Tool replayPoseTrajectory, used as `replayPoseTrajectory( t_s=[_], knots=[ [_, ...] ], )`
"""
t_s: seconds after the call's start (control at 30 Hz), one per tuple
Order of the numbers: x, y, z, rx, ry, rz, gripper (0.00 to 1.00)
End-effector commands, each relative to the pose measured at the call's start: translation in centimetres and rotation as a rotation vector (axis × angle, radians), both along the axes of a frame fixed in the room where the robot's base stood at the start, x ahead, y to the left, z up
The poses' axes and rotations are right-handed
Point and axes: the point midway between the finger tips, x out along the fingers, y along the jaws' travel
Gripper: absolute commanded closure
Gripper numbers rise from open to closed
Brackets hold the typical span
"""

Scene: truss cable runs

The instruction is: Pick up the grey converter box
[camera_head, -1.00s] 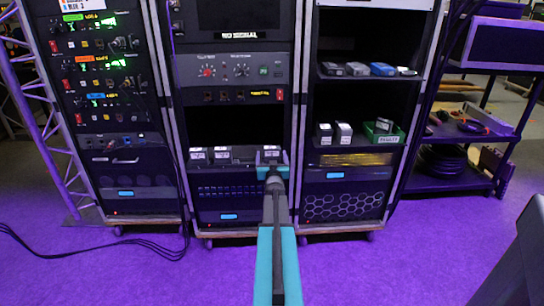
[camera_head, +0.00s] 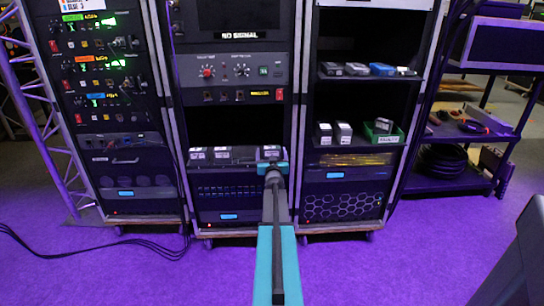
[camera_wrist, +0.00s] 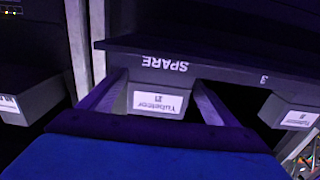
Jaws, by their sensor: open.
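A grey box with a white label (camera_wrist: 157,102) stands between the fingers of my gripper (camera_wrist: 160,86) in the wrist view, which is upside down. The fingers are open, one on each side of the box. I cannot tell if they touch it. In the head view, this box (camera_head: 270,150) is the rightmost of three on the low shelf of the middle rack. My gripper (camera_head: 271,165) is in front of it and hides its lower part. The label is too blurred to read surely.
The shelf edge (camera_wrist: 185,64) reads SPARE. A neighbouring labelled box (camera_wrist: 291,112) stands to the right in the wrist view. Rack posts (camera_wrist: 97,40) stand to the left. The right rack holds more small boxes (camera_head: 343,132) and a green bin (camera_head: 381,134).

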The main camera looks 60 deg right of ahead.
Motion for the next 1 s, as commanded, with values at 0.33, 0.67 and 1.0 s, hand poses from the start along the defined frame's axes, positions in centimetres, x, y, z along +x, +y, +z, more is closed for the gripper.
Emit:
replayPoseTrajectory(
  t_s=[0.33, 0.67, 1.0],
  knots=[
    [1.6, -2.3, -0.1, 0.0, 0.0, 0.0, 0.17],
    [1.7, -2.5, 0.0, 0.0, 0.0, 0.0, 0.17],
    [1.7, -2.5, 0.0, 0.0, 0.0, 0.0, 0.17]
  ],
)
